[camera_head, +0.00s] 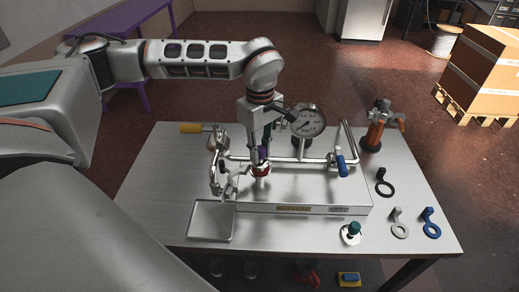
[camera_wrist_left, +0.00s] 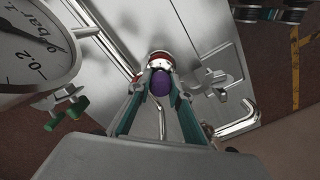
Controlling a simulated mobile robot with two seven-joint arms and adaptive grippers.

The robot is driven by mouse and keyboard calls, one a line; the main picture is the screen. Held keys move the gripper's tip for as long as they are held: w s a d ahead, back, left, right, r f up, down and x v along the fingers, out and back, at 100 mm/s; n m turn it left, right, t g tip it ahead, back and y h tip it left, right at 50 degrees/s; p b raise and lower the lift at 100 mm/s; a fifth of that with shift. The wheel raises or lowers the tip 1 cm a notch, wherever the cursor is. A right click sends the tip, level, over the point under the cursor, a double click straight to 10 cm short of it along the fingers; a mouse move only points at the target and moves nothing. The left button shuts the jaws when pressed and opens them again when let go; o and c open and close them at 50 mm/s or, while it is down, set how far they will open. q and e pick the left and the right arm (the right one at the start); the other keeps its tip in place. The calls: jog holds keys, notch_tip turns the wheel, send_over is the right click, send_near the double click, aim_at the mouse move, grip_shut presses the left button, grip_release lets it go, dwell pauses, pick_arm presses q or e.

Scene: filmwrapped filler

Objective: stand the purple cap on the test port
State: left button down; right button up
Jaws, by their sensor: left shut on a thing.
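The purple cap (camera_head: 262,153) is between the fingers of my left gripper (camera_head: 261,160), which is shut on it. The cap also shows in the left wrist view (camera_wrist_left: 160,82), between the two green-sided fingers (camera_wrist_left: 160,76). The test port (camera_head: 261,181) is a short metal stub with a red and white collar (camera_wrist_left: 160,59), on the front of the metal manifold. The cap is directly above or at the collar; I cannot tell whether they touch. The fingers hide part of both. My right gripper is not in view.
A round pressure gauge (camera_head: 308,122) and pipes stand close behind the gripper. A blue-handled valve (camera_head: 341,164) is to the right. An empty tray (camera_head: 191,222) lies front left. A teal-topped part (camera_head: 354,229) and several ring tools (camera_head: 400,229) lie at the right.

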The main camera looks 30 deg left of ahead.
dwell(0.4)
pick_arm(q)
jog(key=shift+p, duration=0.4)
jog(key=shift+f, duration=0.2)
jog(key=shift+f, duration=0.45)
jog(key=shift+f, duration=0.15)
dwell(0.3)
jog(key=shift+f, duration=0.3)
jog(key=shift+f, duration=0.25)
dwell(0.7)
jog(key=c, duration=1.8)
grip_release()
